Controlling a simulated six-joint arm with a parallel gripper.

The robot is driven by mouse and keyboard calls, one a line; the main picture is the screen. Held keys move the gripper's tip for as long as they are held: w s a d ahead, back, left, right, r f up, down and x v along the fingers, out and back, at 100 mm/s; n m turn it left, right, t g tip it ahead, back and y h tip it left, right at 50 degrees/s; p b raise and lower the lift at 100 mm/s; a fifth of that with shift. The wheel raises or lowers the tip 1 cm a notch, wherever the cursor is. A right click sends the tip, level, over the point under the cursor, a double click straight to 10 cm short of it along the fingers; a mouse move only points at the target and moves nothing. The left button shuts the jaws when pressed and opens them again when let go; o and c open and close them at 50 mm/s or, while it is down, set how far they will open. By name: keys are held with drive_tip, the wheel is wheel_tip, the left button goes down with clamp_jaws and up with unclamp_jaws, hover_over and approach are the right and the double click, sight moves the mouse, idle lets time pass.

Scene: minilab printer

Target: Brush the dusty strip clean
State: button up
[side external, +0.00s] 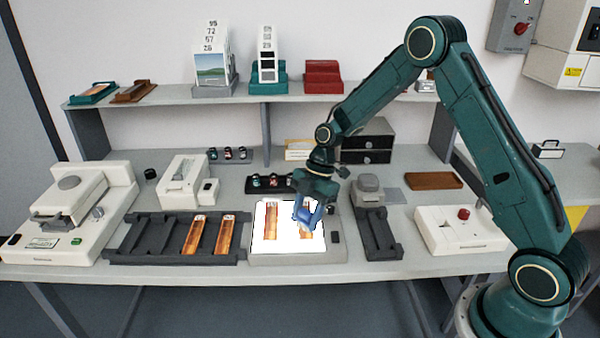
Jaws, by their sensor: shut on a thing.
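A lit white light box (288,244) stands at the front middle of the bench. Two orange-brown film strips lie on it: a left strip (270,222) in full view, and a right strip (305,233) partly covered by my gripper. Dark marks show near the lower ends of both; I cannot tell which is dust. My gripper (309,207) points down over the right strip, shut on a small blue thing that looks like a brush (305,217). Its lower end is at or just above the strip; contact is too small to tell.
A dark slotted rack (150,240) with two more strips (208,235) stands left of the light box. A dark tray (380,240) is close on its right, and a white box with a red knob (450,232) is farther right. Small bottles (270,182) stand behind.

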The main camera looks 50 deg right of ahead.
drive_tip(key=shift+w+d, duration=0.3)
drive_tip(key=shift+d, duration=0.05)
drive_tip(key=shift+s+a, duration=0.9)
drive_tip(key=shift+a, duration=0.05)
drive_tip(key=shift+w+d, duration=3.5)
wheel_tip(320, 180, up, 8)
